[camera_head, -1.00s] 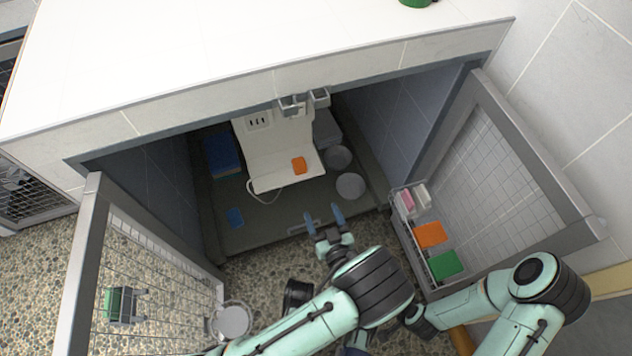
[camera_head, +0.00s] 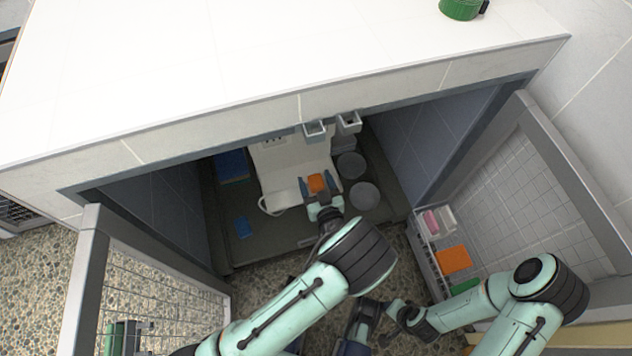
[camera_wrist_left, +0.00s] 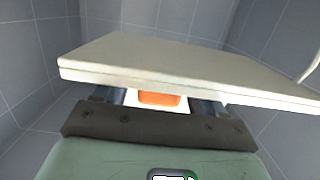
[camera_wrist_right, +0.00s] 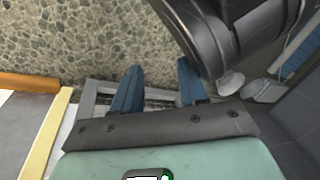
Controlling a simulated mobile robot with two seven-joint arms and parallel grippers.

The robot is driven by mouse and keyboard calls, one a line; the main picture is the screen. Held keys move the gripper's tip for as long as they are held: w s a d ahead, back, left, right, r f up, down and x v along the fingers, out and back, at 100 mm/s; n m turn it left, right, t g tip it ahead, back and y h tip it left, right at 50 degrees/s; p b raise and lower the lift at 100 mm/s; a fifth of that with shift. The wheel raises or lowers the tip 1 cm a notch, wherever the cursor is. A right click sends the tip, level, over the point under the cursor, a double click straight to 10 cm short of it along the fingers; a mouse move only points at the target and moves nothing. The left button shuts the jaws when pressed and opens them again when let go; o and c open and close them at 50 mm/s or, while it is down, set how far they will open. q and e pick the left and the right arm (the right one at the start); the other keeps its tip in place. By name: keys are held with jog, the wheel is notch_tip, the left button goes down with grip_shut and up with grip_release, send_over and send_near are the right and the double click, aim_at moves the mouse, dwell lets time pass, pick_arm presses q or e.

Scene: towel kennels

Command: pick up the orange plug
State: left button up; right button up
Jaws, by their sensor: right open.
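The orange plug (camera_head: 316,183) lies on the white panel (camera_head: 285,163) inside the open kennel. It also shows in the left wrist view (camera_wrist_left: 158,98), partly cut off by the panel's pale edge. My left gripper (camera_head: 316,181) is open, with one blue finger on each side of the plug. A gap shows between the plug and each finger in the left wrist view. My right gripper (camera_wrist_right: 158,67) is open and empty, over the pebbled floor near the kennel front.
Two round bowls (camera_head: 364,195) stand right of the panel. A blue block (camera_head: 231,166) and a small blue piece (camera_head: 243,228) lie to its left. Two mesh doors (camera_head: 150,290) stand open; the right one carries a rack with an orange cloth (camera_head: 454,259).

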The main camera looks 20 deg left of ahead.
aim_at(316, 180)
pick_arm(q)
jog(key=c, duration=1)
pick_arm(e)
jog(key=shift+w, duration=0.1)
pick_arm(q)
notch_tip(316, 180, up, 6)
jog(key=shift+f+p, duration=0.2)
jog(key=shift+p, duration=0.9)
notch_tip(316, 180, up, 4)
jog(key=shift+r+p, duration=0.2)
jog(key=shift+p, duration=0.5)
pick_arm(e)
jog(key=shift+t+y, duration=0.3)
jog(key=r, duration=0.1)
jog(key=a+r, duration=0.1)
jog(key=r, duration=0.1)
jog(key=a+r, duration=0.1)
jog(key=r, duration=0.1)
jog(key=shift+w+r, duration=0.1)
jog(key=shift+w, duration=0.2)
pick_arm(q)
jog(key=shift+f, duration=0.2)
jog(key=shift+f+b, duration=2.85)
jog(key=shift+f, duration=1.95)
pick_arm(e)
notch_tip(316, 180, down, 6)
jog(key=shift+w, duration=0.15)
